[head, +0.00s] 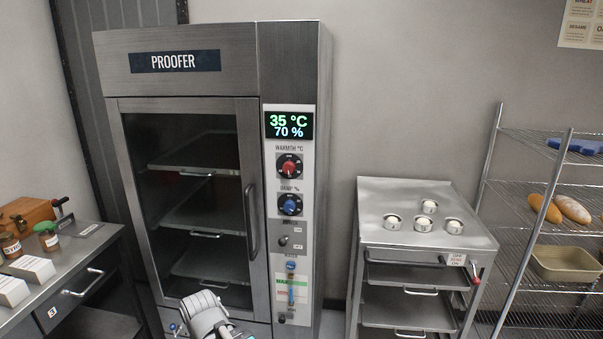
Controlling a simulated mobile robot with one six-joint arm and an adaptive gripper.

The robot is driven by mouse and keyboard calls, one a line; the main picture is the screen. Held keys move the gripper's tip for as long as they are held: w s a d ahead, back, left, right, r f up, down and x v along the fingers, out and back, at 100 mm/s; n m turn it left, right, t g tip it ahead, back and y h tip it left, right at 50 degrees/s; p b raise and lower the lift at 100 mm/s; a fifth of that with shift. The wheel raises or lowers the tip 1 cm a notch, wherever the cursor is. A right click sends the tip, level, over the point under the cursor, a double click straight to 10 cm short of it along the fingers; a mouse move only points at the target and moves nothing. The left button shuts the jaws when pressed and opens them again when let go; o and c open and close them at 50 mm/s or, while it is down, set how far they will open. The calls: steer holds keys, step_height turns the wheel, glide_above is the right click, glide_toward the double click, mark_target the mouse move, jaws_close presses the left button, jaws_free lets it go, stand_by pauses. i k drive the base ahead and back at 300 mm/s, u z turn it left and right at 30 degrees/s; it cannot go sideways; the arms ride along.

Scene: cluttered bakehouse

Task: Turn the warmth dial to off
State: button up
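The warmth dial (289,167) is a red knob on a black round plate, under the label "WARMTH °C" on the proofer's control panel (272,239). Its pointer and scale marks are too small to read for certain. The display (289,125) above it is lit and reads 35 °C and 70 %. A blue damp dial (291,206) sits just below the warmth dial. Part of my arm shows at the bottom edge, below and left of the panel. My gripper itself is not in view, and nothing of mine covers the dial.
The proofer (218,87) has a closed glass door with a vertical handle (252,222) left of the panel. A trolley (405,199) with small tins stands right, a wire rack (552,187) beyond. A drawer bench (90,250) stands left.

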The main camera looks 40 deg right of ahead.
mark_target(288, 168)
steer(key=k, duration=1.15)
steer(key=z, duration=1.4)
steer(key=i, duration=1)
